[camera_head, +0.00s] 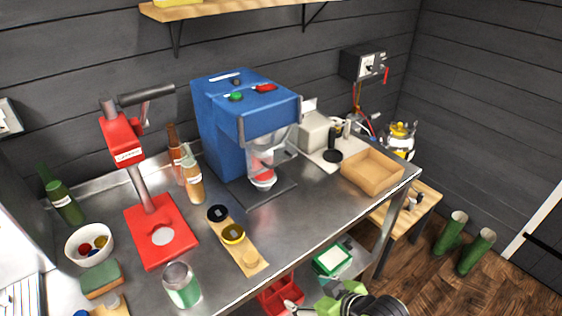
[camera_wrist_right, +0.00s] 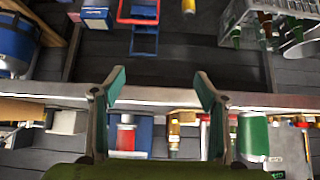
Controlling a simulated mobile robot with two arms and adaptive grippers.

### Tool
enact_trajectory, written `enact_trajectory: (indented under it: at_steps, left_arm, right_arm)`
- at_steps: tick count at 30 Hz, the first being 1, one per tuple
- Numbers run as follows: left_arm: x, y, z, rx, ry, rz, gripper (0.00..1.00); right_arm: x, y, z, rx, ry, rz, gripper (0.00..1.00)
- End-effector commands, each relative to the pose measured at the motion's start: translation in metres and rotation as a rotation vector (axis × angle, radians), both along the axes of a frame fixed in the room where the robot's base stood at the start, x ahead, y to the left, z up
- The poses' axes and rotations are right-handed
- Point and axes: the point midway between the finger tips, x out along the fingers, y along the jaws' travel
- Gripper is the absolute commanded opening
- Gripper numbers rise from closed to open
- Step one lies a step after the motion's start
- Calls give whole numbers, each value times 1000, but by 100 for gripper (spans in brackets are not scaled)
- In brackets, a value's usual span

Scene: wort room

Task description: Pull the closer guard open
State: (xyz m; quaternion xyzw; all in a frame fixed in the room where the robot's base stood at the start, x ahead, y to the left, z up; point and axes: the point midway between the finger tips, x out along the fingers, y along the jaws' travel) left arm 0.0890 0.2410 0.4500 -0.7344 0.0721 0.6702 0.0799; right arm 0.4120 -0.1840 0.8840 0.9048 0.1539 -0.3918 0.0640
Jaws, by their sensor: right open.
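The closer (camera_head: 218,128) is a blue machine standing on the steel bench, with a green button and a red part on top. Its guard (camera_head: 268,152) is a clear panel at the front, below the blue head. The guard looks shut, with a red and white part (camera_head: 263,180) behind and below it. My right gripper (camera_head: 338,298) is at the bottom edge of the head view, in front of the bench and well away from the guard. In the right wrist view its two teal-tipped fingers (camera_wrist_right: 160,88) are spread with nothing between them. My left gripper is not in view.
The bench edge (camera_wrist_right: 160,97) crosses the right wrist view.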

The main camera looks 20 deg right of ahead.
Motion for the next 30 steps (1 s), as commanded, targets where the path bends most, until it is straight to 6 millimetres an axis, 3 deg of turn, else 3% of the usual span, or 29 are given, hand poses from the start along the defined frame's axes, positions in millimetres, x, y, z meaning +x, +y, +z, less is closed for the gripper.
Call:
enact_trajectory:
  at_steps: [7,12,15,21,26,30]
  left_arm:
    - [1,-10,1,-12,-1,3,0]
    - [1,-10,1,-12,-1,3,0]
    - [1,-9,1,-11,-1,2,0]
    - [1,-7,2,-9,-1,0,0]
    - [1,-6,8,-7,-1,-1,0]
    - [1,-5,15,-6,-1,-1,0]
  right_arm:
    - [80,-5,80,126,-354,68,67]
    - [127,-32,144,212,-600,53,67]
    - [142,-48,171,245,-699,32,67]
    - [154,-61,193,269,-775,10,67]
    - [170,-56,194,271,-776,8,67]
    - [195,-47,196,271,-776,8,67]
